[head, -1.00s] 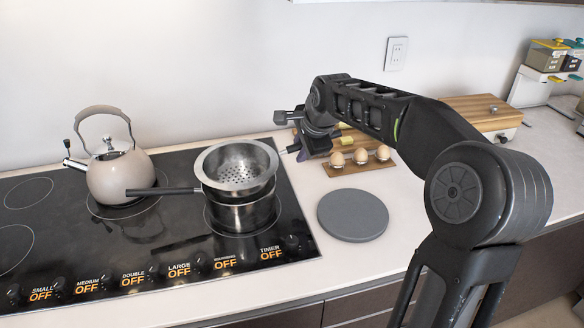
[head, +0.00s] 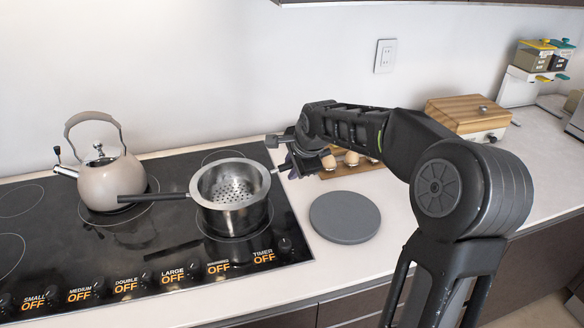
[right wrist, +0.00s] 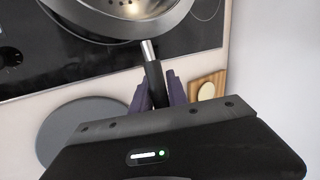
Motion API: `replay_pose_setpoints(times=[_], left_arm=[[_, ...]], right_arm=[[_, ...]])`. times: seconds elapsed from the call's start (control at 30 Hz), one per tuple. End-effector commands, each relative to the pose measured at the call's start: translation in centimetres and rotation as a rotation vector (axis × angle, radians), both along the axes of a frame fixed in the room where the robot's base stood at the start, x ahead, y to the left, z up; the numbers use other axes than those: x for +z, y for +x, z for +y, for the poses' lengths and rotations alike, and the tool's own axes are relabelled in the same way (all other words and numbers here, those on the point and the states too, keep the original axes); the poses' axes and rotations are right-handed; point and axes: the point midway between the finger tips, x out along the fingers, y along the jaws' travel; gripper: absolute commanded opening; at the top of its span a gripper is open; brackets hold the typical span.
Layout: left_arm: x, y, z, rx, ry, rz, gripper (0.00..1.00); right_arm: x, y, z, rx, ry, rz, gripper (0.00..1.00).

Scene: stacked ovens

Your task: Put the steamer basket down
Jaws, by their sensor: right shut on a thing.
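The steamer basket (head: 232,183), a metal bowl with a perforated bottom, sits nested in the mouth of the pot (head: 236,218) in the head view. The pot stands on the right part of the cooktop, its long black handle pointing left. My right gripper (head: 282,166) is at the basket's right side. In the right wrist view, my right gripper's purple fingers (right wrist: 157,92) are shut on the basket's black handle (right wrist: 154,80), with the basket's rim (right wrist: 122,32) ahead. The pot is mostly hidden there. My left gripper is not in view.
A kettle (head: 112,180) stands left of the pot. Right of the cooktop lie a grey round board (head: 345,217) and eggs on a wooden holder (head: 352,160). A wooden box (head: 468,115) is farther back. The cooktop labels read OFF.

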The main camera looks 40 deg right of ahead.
Motion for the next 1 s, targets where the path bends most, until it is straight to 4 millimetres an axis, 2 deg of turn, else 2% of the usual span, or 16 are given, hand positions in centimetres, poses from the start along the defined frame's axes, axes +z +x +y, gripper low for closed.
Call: replay_pose_setpoints(times=[0.13, 0.17, 0.4, 0.73, 0.8, 0.87, 1.0], left_arm=[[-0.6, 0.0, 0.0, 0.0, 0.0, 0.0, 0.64], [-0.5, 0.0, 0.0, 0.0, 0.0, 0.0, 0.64], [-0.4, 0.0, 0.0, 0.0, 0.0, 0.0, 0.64], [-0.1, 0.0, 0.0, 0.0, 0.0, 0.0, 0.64], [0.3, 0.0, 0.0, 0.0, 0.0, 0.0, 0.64], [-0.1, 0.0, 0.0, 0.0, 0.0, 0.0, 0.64], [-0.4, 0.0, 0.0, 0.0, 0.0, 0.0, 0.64]], right_arm=[[-0.5, 0.0, 0.0, -0.001, 0.0, -0.002, 0.0], [-0.5, 0.0, 0.0, 0.0, 0.0, 0.0, 0.21], [-0.4, 0.0, 0.0, 0.0, 0.0, 0.0, 0.41], [-0.1, 0.0, 0.0, 0.0, 0.0, 0.0, 0.41], [0.4, 0.0, 0.0, 0.0, 0.0, 0.0, 0.41], [0.6, -0.3, 0.0, -0.001, -0.001, -0.001, 0.41], [2.5, -1.5, 0.2, -0.001, -0.002, -0.005, 0.41]])
